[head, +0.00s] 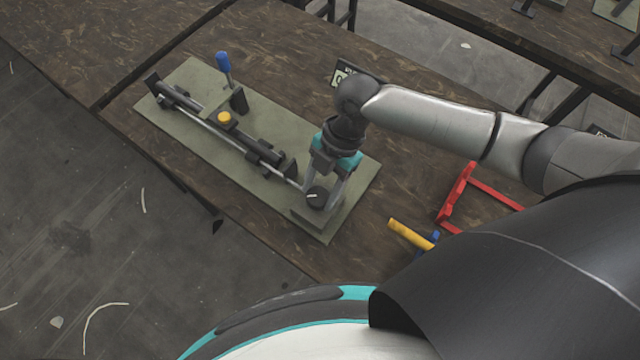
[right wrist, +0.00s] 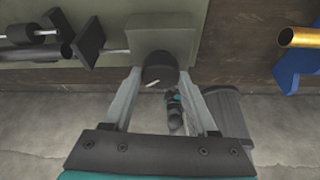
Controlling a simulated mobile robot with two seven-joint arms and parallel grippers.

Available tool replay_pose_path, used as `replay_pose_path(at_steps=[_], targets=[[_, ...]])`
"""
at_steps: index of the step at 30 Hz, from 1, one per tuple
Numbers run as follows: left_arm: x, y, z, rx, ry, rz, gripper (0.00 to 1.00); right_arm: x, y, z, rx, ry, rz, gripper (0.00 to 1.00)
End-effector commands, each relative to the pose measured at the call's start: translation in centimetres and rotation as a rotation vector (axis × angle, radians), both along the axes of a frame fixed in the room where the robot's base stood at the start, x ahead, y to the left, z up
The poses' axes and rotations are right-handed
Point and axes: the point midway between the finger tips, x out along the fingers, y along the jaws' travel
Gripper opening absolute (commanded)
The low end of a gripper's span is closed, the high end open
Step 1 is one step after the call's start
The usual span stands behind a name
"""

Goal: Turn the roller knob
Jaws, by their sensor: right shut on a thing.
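The roller knob (head: 317,197) is a dark round knob with a pale mark on its face. It sits at the near right end of the roller press (head: 222,135), on a green-grey base plate (head: 215,160). My right gripper (head: 323,192) reaches down to it and is shut on it. In the right wrist view the knob (right wrist: 158,68) lies between the two fingertips (right wrist: 160,74), its pale mark tilted slightly from level. My left gripper is in neither view.
The press carries a blue-handled lever (head: 223,65) and a yellow button (head: 224,118). A red frame (head: 465,190) and a yellow cylinder (head: 410,233) by a blue piece lie to the right on the brown table (head: 275,235). A small sign (head: 341,74) stands behind my right wrist.

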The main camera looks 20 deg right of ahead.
Motion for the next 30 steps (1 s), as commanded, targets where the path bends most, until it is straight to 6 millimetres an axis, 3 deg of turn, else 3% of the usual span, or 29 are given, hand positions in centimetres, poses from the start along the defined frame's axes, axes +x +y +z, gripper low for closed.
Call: replay_pose_path(at_steps=[18,30], targets=[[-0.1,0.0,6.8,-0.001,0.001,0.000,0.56,-0.4,-0.1,0.4,0.000,0.004,-0.497,0.03],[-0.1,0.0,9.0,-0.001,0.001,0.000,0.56,-0.4,-0.1,0.2,0.000,0.001,-0.702,0.03]])
